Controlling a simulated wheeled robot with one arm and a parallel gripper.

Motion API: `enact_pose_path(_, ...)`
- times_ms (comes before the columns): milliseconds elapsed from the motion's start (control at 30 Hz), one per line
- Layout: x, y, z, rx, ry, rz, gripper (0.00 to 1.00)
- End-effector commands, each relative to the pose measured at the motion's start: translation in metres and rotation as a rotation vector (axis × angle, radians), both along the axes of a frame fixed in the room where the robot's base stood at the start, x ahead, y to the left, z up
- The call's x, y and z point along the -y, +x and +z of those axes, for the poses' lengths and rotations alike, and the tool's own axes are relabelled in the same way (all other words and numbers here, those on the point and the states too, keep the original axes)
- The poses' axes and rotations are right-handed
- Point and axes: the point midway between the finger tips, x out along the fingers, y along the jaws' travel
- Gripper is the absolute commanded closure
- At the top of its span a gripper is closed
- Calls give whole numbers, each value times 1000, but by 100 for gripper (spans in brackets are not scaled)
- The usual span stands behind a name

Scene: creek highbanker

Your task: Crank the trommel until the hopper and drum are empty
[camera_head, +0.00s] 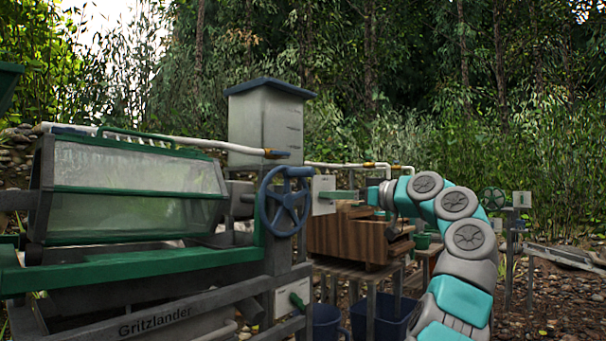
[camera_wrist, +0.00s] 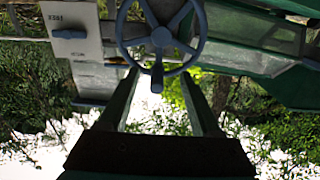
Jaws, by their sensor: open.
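The trommel drum (camera_head: 135,180), a clear-sided cylinder in a green frame, lies at the left in the head view; its contents are hard to make out. A blue spoked crank wheel (camera_head: 286,203) stands at its right end. It also shows at the top of the wrist view (camera_wrist: 124,38), with a knob (camera_wrist: 157,76) at its lower rim. My gripper (camera_head: 338,194) is right of the wheel, pointing at it. In the wrist view its two fingers (camera_wrist: 158,80) are apart, with the knob appearing between their tips; contact cannot be told. The hopper's inside is not visible.
A grey tank with a blue lid (camera_head: 265,120) stands behind the wheel. A white plate with a green lever (camera_head: 292,297) is below it. A wooden box (camera_head: 348,237) on a stand and blue bins (camera_head: 378,316) are near my arm. White pipes (camera_head: 180,141) run behind.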

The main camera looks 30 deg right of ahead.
Motion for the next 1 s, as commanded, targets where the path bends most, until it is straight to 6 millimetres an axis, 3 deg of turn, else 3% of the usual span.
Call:
enact_pose_path(400,1,2,64,-5,-1,-2,35)
enact_pose_path(500,-6,17,56,-8,-2,1,35)
enact_pose_path(1000,-32,79,57,-6,0,1,35)
